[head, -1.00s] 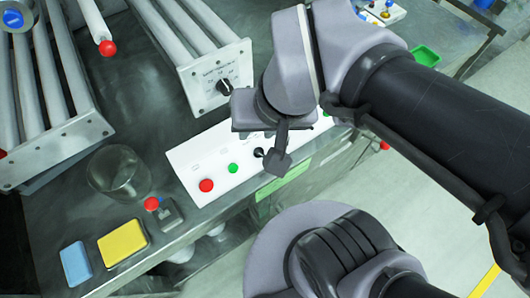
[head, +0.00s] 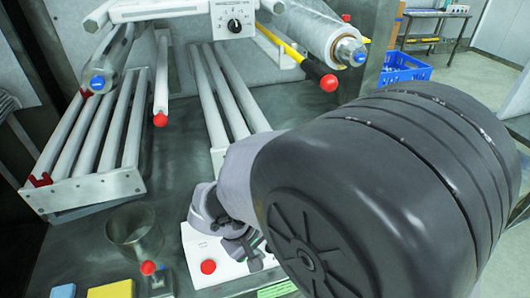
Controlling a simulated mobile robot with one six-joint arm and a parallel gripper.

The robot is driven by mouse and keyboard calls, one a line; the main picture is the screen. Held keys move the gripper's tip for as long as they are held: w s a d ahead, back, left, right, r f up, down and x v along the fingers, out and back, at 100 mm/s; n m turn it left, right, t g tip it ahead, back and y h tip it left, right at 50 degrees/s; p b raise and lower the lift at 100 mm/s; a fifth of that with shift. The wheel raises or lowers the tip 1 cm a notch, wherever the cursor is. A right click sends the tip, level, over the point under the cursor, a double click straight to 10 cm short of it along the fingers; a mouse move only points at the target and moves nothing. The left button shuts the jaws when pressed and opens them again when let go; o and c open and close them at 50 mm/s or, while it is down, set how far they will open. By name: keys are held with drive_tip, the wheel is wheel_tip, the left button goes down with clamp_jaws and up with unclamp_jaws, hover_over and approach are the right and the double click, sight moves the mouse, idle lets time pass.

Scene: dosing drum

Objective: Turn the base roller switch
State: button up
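A white control panel (head: 190,243) lies on the grey table, with a red button (head: 208,266) at its left end. A black knob on a white plate (head: 234,25) shows higher up, at the back. The low roller bed (head: 222,95) in the middle has its near end mostly hidden behind my arm, so no dial shows there. My gripper (head: 250,252) points down at the white panel, right of the red button. Its fingers are small and partly covered by my arm. I cannot tell whether they are open, or touching a switch on the panel.
Left are a slanted roller rack (head: 95,190), a clear beaker (head: 134,232), a red-topped lever (head: 148,268), a yellow sponge (head: 112,289) and a blue sponge (head: 63,291). A wrapped roll (head: 320,30) and a red-tipped yellow bar (head: 300,60) are above. A blue crate (head: 404,68) stands behind.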

drive_tip(key=x, duration=0.2)
drive_tip(key=shift+w+d+f+b, duration=0.1)
drive_tip(key=shift+f+b, duration=0.2)
clamp_jaws()
